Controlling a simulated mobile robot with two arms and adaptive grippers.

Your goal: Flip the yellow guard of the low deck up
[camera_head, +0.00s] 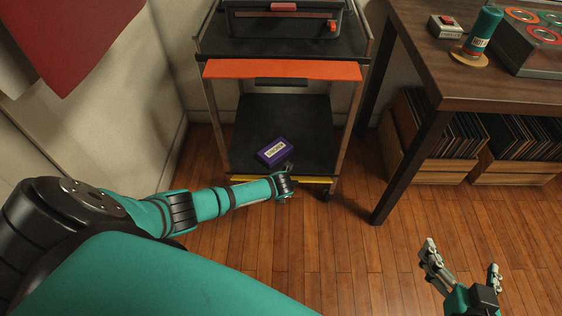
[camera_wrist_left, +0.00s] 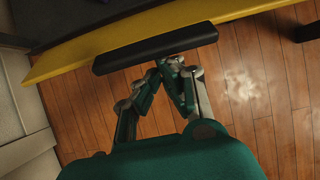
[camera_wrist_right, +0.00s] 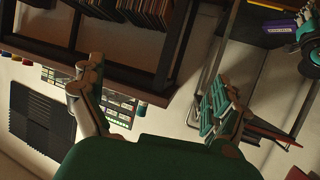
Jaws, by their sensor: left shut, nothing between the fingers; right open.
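The yellow guard (camera_head: 318,181) runs along the front edge of the cart's low deck (camera_head: 310,125). In the head view it shows as a thin strip, partly hidden by my left gripper (camera_head: 285,186). In the left wrist view the guard (camera_wrist_left: 85,47) crosses the top, with a black handle bar (camera_wrist_left: 155,48) on its edge. My left gripper (camera_wrist_left: 172,64) is shut and empty, its tips right at the handle's lower edge; I cannot tell if they touch. My right gripper (camera_head: 463,262) is open and empty over the floor, far right of the cart.
A purple box (camera_head: 275,151) lies on the low deck. An orange guard (camera_head: 282,69) with a black handle fronts the deck above. A dark table (camera_head: 450,90) stands right, with record crates (camera_head: 430,175) beneath. The wooden floor before the cart is clear.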

